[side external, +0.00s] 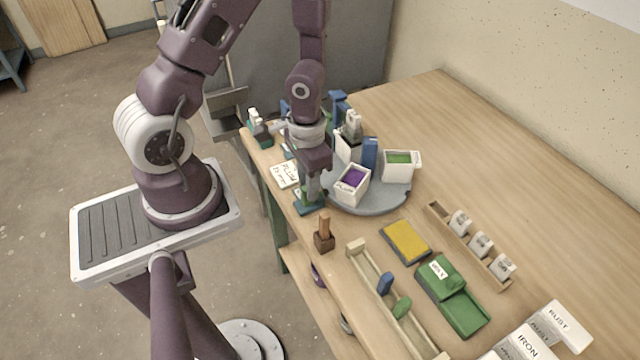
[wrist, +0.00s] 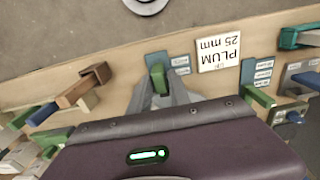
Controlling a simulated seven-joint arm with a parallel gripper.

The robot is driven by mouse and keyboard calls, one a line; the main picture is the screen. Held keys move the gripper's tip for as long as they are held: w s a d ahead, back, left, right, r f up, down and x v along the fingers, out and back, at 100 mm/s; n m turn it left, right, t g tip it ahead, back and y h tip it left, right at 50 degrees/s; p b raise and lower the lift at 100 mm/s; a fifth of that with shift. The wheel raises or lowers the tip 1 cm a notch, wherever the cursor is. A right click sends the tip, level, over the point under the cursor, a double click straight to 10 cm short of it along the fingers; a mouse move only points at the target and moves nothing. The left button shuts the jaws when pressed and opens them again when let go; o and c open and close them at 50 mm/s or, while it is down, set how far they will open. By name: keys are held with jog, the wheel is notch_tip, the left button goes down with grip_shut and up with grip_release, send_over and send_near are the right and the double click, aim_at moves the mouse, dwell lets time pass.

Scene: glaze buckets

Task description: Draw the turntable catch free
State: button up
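A green upright tab (wrist: 158,78) stands on a blue-grey labelled plate (wrist: 180,64) near the bench edge; I take this to be the turntable catch, but its label is too small to read. My gripper (wrist: 160,94) points down over it, with grey fingers around the tab. Whether they press on it or stand apart, I cannot tell. In the side view, my gripper (side external: 311,192) is low above a dark green base (side external: 308,208), left of the grey turntable (side external: 368,202). The turntable bears a white bucket with purple glaze (side external: 352,180), one with green (side external: 398,160), and blue pieces.
A PLUM 25 mm card (wrist: 218,48) and another green-tabbed plate (wrist: 257,92) lie close by. A wooden-handled block (side external: 324,238) stands near the front edge. A yellow pad (side external: 404,240), green box (side external: 450,290) and wooden racks lie to the right. The far right bench is clear.

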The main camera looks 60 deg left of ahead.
jog(key=shift+o, duration=0.4)
jog(key=shift+r, duration=0.1)
notch_tip(320, 180, up, 7)
jog(key=shift+f, duration=0.1)
jog(key=shift+a+r, duration=0.1)
jog(key=shift+r, duration=0.2)
jog(key=s+d+r+t, duration=0.2)
jog(key=s+d+r, duration=0.1)
jog(key=r, duration=0.7)
jog(key=s+d+r+t, duration=0.3)
jog(key=s+d+r, duration=0.1)
jog(key=r, duration=0.7)
jog(key=shift+s+t, duration=0.3)
jog(key=shift+s, duration=0.55)
jog(key=shift+o, duration=0.3)
